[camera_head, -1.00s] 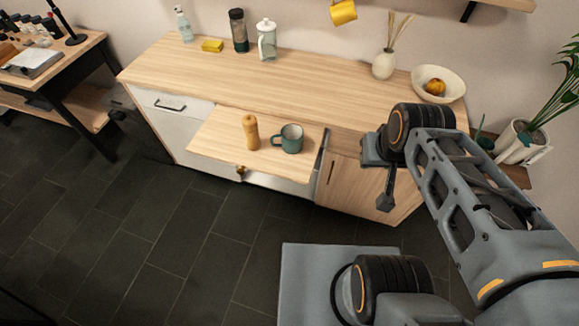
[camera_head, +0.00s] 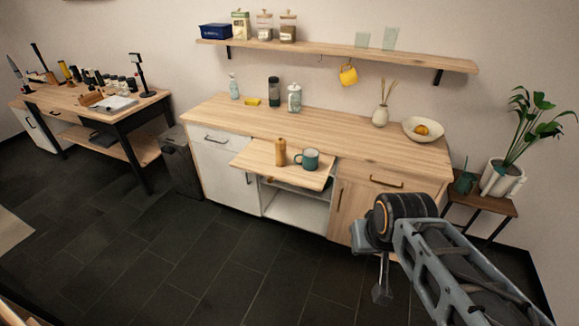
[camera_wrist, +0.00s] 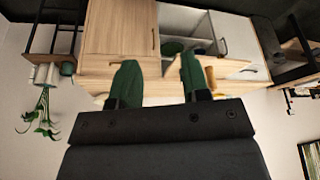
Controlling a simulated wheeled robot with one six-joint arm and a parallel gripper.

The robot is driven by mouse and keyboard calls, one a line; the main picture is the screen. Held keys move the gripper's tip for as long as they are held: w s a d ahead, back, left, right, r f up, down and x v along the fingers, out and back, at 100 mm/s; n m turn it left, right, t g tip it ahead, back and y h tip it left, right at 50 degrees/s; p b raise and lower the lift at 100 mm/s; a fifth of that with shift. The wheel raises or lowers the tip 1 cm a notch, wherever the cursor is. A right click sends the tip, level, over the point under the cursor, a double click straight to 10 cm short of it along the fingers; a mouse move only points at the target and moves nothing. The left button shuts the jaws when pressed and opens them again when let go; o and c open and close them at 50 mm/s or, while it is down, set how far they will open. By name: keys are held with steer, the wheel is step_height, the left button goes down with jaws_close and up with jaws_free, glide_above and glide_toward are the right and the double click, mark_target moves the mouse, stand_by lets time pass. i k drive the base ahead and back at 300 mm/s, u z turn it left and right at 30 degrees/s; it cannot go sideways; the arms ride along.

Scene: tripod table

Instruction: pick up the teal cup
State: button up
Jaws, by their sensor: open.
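The teal cup (camera_head: 311,159) stands upright on a pull-out wooden board (camera_head: 255,156) at the front of the counter, just right of a wooden mill (camera_head: 280,152). My gripper (camera_head: 381,292) hangs low in front of the cabinet, to the right of the cup and well apart from it. In the wrist view, its green fingers (camera_wrist: 157,72) are spread with nothing between them. The wrist picture looks upside down. A dark green round shape shows beyond the fingers there; I cannot tell whether it is the cup. The right finger covers part of the board area.
The counter (camera_head: 335,122) holds jars, a vase and a fruit bowl (camera_head: 423,130). A yellow mug (camera_head: 348,75) hangs under the shelf (camera_head: 340,55). A plant stands on a side table at right. A bin (camera_head: 178,160) is left of the cabinet. The dark floor in front is open.

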mark_target(306, 160)
steer(key=u, duration=0.7)
steer(key=i, duration=1)
